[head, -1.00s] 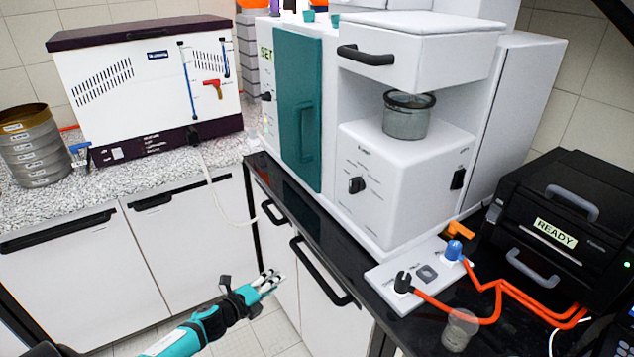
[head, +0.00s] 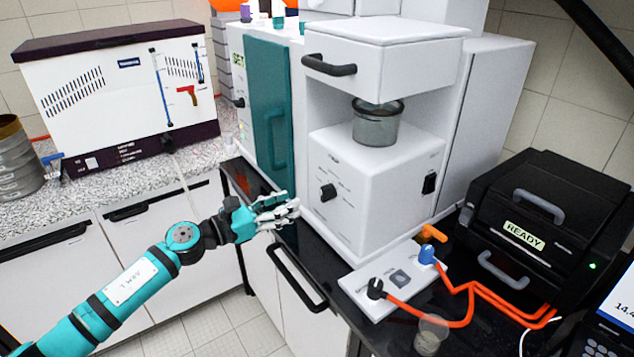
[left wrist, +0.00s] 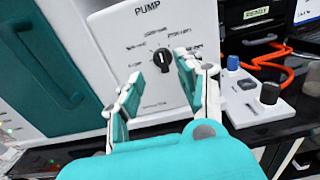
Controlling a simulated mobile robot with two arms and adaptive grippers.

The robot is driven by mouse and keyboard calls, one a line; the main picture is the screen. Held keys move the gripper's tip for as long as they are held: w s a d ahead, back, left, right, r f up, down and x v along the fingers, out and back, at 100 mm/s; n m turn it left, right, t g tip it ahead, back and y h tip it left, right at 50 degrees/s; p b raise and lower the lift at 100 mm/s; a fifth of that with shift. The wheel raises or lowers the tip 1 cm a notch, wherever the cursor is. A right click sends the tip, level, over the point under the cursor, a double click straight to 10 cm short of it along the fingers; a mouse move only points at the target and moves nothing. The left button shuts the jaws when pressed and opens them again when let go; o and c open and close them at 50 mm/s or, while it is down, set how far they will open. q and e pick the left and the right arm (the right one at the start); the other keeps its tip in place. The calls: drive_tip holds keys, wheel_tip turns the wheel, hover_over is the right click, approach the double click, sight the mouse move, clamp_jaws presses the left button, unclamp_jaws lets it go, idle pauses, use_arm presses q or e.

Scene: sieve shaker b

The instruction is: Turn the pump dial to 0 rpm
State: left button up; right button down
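The pump is a white box (head: 350,209) under a white overhang, and in the left wrist view "PUMP" is printed at its top. Its black dial (head: 328,193) sits on the front face among printed labels too small to read. The dial also shows in the left wrist view (left wrist: 162,58), just beyond my fingertips. My left gripper (head: 292,211) is in front of and to the left of the pump, apart from the dial. Its fingers stand apart with nothing between them in the left wrist view (left wrist: 157,78). My right gripper is not in view.
A white panel (head: 362,300) with black and blue knobs lies on the black counter, with orange tubes running right. A black device (head: 548,215) marked READY stands at right. A small clear cup (head: 430,335) stands at the front. A teal door (head: 267,110) is left of the pump.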

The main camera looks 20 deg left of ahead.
sight(321, 189)
use_arm(q)
drive_tip(key=p+x, duration=0.2)
drive_tip(key=x, duration=0.6)
drive_tip(key=shift+w+d, duration=0.35)
drive_tip(key=shift+w, duration=0.1)
clamp_jaws()
